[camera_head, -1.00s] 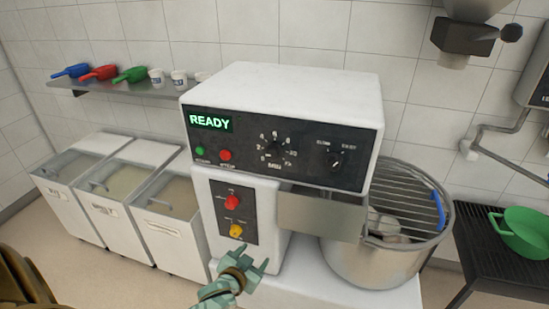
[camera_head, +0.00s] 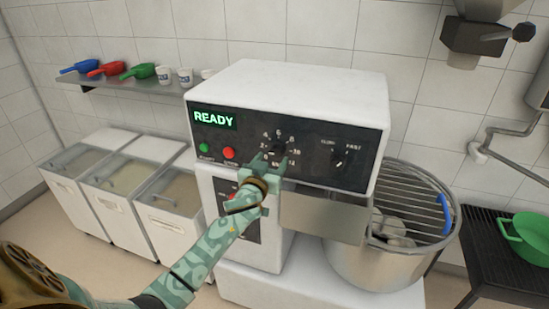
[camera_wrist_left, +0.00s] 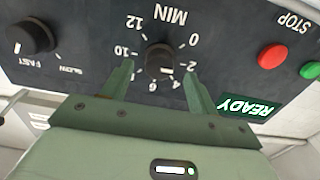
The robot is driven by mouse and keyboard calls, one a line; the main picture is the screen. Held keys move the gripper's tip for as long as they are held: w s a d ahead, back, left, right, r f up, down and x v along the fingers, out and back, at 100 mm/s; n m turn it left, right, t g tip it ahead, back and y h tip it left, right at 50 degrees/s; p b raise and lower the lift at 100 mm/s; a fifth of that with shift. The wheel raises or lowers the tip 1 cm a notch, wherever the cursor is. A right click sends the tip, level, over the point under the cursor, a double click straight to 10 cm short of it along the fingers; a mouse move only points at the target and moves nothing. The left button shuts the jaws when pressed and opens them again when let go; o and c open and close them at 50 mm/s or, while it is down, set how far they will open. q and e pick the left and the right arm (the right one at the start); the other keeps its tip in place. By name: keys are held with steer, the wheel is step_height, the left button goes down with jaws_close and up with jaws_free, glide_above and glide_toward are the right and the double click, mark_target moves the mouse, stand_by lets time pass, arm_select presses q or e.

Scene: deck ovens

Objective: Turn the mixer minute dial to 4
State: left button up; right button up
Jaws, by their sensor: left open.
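The mixer's minute dial (camera_head: 279,149) is a black knob on the dark front panel, ringed by white numbers. It shows upside down in the left wrist view (camera_wrist_left: 158,57), with a pale mark on its 2-to-4 side; the exact setting is hard to read. My left gripper (camera_head: 270,162) is green and open at the panel, partly covering the dial's lower numbers. In the left wrist view its fingers (camera_wrist_left: 158,69) stand on either side of the dial, with gaps between them and the knob. My right gripper is not in view.
A green READY display (camera_head: 213,119), green button (camera_head: 203,147) and red button (camera_head: 228,153) are left of the dial. A slow/fast knob (camera_head: 339,157) is right. The steel bowl (camera_head: 375,265) with its wire guard (camera_head: 415,195) stands right. Ingredient bins (camera_head: 171,222) stand left.

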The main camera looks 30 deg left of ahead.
mark_target(275, 154)
arm_select(q)
steer(key=shift+x, duration=1.7)
steer(key=c, duration=1)
steer(key=shift+m, duration=0.4)
steer(key=m, duration=0.3)
steer(key=shift+m, duration=0.3)
steer(key=m, duration=0.4)
steer(key=shift+r+p, duration=0.1)
steer(key=shift+p, duration=0.25)
steer(key=shift+m, duration=0.4)
